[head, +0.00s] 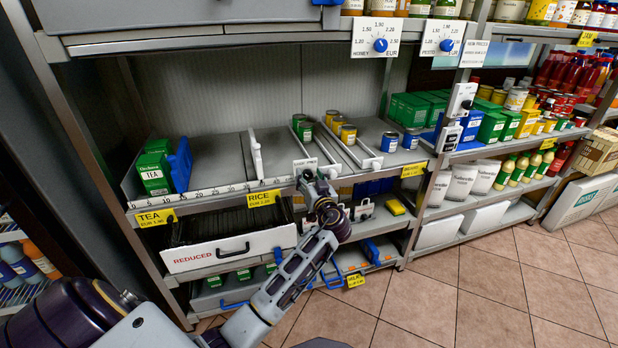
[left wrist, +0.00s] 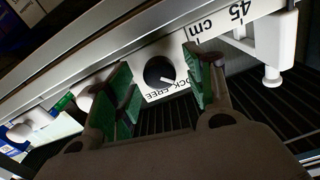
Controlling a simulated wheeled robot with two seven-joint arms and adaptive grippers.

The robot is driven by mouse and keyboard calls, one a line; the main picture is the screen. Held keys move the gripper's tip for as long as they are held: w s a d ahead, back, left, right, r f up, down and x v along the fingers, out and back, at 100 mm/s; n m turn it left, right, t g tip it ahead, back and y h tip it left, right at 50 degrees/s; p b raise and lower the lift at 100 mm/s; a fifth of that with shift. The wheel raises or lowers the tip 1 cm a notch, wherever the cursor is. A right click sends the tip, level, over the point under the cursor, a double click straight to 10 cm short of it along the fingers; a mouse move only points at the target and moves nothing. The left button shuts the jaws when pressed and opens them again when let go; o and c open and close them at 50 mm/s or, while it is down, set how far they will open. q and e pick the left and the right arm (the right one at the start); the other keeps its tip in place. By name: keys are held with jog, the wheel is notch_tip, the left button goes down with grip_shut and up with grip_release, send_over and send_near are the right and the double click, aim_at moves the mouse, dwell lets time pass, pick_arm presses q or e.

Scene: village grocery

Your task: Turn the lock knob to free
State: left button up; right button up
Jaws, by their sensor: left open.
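The lock knob (left wrist: 159,72) is a round black dial on a white plate in the left wrist view. The plate's lettering (left wrist: 165,91) appears upside down, with FREE at left and LOCK partly hidden at right. The knob's white mark points to the lower right, on the LOCK side. My left gripper (left wrist: 165,85) is open, its green-padded fingers on either side of the knob; contact cannot be told. In the head view my left gripper (head: 308,182) is at the shelf's front edge and hides the knob. My right gripper is out of view.
The shelf edge carries a centimetre scale (left wrist: 238,18), with a white bracket (left wrist: 272,50) beside it. Below are a REDUCED drawer (head: 230,250) and a lower shelf with a yellow block (head: 396,207). Tea boxes (head: 155,172) and cans (head: 348,134) stand above.

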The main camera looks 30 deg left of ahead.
pick_arm(q)
jog(key=shift+c, duration=0.4)
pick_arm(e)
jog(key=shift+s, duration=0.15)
pick_arm(q)
jog(key=c, duration=0.9)
jog(key=shift+c, duration=0.2)
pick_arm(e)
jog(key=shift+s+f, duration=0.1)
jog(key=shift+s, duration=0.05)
